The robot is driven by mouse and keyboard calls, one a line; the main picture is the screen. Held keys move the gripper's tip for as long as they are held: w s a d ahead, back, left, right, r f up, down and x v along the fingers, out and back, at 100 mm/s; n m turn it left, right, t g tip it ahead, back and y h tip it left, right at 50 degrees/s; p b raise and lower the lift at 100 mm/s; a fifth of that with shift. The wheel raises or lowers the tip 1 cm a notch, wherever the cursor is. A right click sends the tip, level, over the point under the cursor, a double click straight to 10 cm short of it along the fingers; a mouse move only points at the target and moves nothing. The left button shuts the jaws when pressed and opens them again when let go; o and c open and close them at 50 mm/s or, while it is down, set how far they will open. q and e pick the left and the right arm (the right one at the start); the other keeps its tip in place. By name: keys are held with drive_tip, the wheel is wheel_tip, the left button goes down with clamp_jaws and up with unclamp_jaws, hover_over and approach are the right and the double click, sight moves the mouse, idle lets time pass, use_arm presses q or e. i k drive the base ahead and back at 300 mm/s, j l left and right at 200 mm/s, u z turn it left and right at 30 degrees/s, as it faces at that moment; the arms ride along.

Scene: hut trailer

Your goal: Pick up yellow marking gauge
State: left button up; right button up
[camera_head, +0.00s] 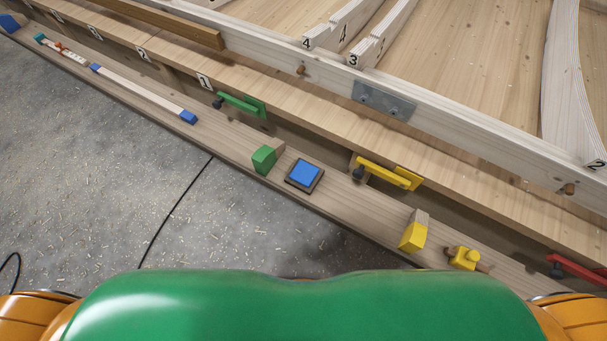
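A small yellow tool with a knob on top and a brown wooden stem, which looks like the yellow marking gauge (464,258), lies on the narrow wooden ledge (330,192) at the lower right. Its lower edge is close to my green body at the bottom of the picture. Neither of my grippers is in view.
Left of the gauge stands a yellow-and-wood block (413,234). Further along are a yellow clamp-like tool (388,173), a blue pad (304,174), a green block (265,159) and a green tool (242,103). A red tool (577,268) is at right. A raised plank backs the ledge.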

sight(462, 258)
drive_tip(key=z, duration=1.7)
